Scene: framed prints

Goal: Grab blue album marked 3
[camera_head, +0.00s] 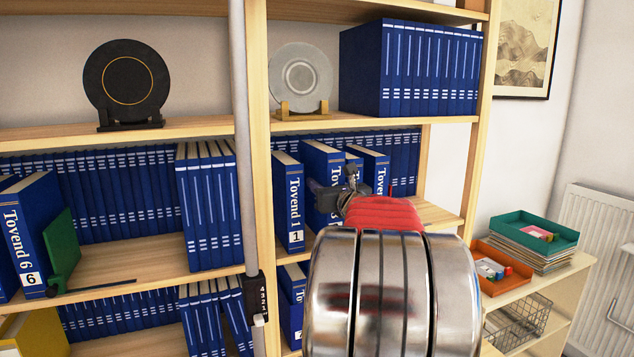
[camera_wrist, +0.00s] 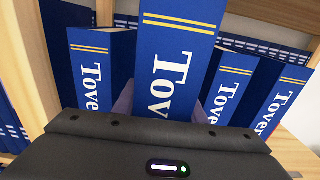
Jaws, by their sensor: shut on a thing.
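My gripper (camera_head: 338,196) reaches into the middle shelf in the head view and is shut on a blue album (camera_head: 322,158). This album is right of the one marked 1 (camera_head: 290,205). In the wrist view, the held album (camera_wrist: 180,55) stands between my fingers (camera_wrist: 162,108), nearer the camera than its neighbours. Its lower spine and number are hidden, so I cannot tell if it is the album marked 3. Two more blue albums, one (camera_head: 353,163) and another (camera_head: 376,165), stand to its right, their numbers hidden by my arm.
A row of blue volumes (camera_head: 405,160) stands behind these albums. A wooden upright (camera_head: 262,130) and a grey pole (camera_head: 240,110) are to the left. An album marked 6 (camera_head: 28,235) stands at far left. A teal tray (camera_head: 535,232) and orange tray (camera_head: 497,283) sit on the low right shelf.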

